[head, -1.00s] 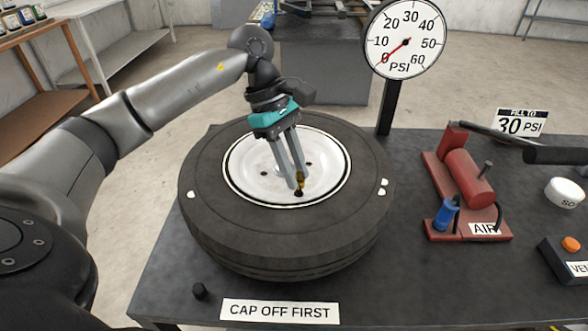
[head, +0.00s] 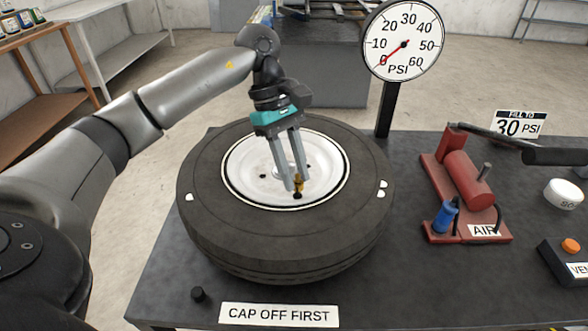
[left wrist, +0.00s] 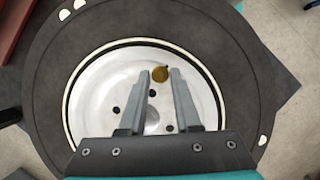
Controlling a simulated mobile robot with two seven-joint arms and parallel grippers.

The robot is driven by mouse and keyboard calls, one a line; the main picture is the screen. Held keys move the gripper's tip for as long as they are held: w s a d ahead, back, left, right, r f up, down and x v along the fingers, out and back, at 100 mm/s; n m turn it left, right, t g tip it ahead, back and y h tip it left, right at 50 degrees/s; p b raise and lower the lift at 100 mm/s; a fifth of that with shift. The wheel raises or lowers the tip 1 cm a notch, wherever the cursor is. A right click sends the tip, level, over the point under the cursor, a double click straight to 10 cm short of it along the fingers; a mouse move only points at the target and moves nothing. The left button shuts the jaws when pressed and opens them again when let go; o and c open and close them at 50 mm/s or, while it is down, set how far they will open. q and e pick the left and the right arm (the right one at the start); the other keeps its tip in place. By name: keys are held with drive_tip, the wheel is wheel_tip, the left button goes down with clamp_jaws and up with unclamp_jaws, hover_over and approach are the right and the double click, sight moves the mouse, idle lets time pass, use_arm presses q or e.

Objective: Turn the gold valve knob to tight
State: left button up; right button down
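The gold valve knob (head: 298,184) stands on the white wheel rim near its front edge, above a dark hole. It also shows in the left wrist view (left wrist: 160,75). My left gripper (head: 294,187) reaches down over the rim with its two grey fingers apart. In the left wrist view its fingertips (left wrist: 159,73) lie on either side of the knob, with a narrow gap showing at the left finger. I cannot tell whether the right finger touches it. The tire (head: 220,228) lies flat on the dark table. My right gripper is not in view.
A gauge (head: 404,40) on a post behind the tire reads near 0 PSI. A red air pump (head: 468,185) stands to the right. A small black cap (head: 198,293) and a "CAP OFF FIRST" sign (head: 279,314) are in front of the tire.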

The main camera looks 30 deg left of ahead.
use_arm(q)
drive_tip(key=o, duration=0.4)
drive_tip(key=shift+c, duration=0.2)
drive_tip(key=p+v, duration=0.4)
drive_tip(key=v, duration=1.1)
drive_tip(key=shift+a, duration=0.15)
